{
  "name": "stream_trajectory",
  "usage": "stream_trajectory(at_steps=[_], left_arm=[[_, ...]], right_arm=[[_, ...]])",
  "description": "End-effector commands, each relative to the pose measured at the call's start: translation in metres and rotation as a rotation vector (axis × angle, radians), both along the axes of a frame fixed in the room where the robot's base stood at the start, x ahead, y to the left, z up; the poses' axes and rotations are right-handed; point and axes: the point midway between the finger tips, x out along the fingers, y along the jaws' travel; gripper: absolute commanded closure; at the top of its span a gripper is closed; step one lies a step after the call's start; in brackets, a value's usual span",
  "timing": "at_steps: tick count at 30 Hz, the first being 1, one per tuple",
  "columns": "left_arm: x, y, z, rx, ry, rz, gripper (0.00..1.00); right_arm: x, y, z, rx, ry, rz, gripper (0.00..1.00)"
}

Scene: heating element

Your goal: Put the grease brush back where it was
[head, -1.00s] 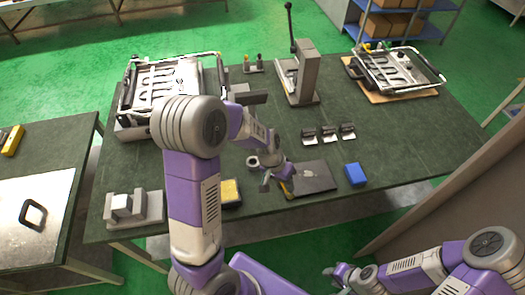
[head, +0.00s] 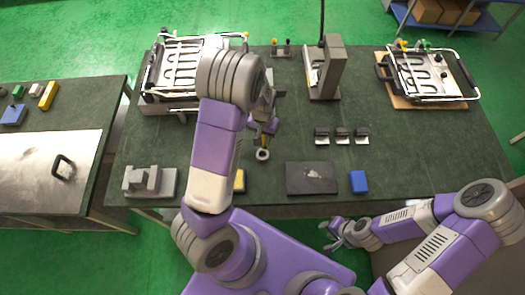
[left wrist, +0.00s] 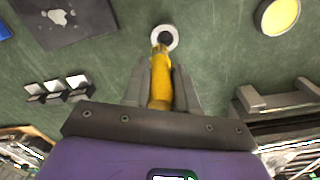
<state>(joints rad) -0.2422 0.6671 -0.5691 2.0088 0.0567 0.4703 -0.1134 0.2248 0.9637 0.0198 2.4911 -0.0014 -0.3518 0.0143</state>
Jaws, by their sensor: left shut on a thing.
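The grease brush shows as a yellow handle (left wrist: 160,82) between the fingers of my left gripper (left wrist: 161,92) in the left wrist view. My left gripper (head: 262,132) is shut on it above the table in the head view. The brush's far end reaches the edge of a small grey ring-shaped holder (left wrist: 164,38), which also shows in the head view (head: 262,155). I cannot tell whether the tip is inside the ring or above it. My right gripper (head: 337,235) is open and empty, off the table's front edge.
A dark plate with a grey smear (head: 312,178) and a blue block (head: 358,182) lie near the front edge. A yellow round tin (left wrist: 277,16) is partly hidden by my arm in the head view. Several dark clips (head: 342,136) and a press (head: 323,70) stand further back.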

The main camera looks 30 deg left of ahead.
Motion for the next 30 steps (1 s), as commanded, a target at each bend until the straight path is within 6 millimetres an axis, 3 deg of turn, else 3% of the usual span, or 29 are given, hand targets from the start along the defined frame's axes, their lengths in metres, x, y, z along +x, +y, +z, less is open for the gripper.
stream_trajectory(at_steps=[4,12,19,24,30], left_arm=[[0.001,0.007,-0.001,0.027,0.007,0.009,1.00],[0.000,0.007,-0.050,0.028,0.008,0.010,1.00],[0.001,0.007,-0.068,0.027,0.006,0.010,1.00],[0.001,0.007,-0.093,0.028,0.007,0.009,1.00],[0.002,0.007,-0.096,0.027,0.003,0.010,1.00]], right_arm=[[0.000,0.000,0.008,0.000,0.000,0.000,0.63],[0.000,0.000,0.004,0.000,0.000,0.000,0.63],[0.000,0.000,0.004,0.000,0.000,0.000,0.63],[0.000,0.000,0.003,0.000,0.000,0.000,0.63],[0.000,0.000,0.003,0.000,0.000,0.000,0.63]])
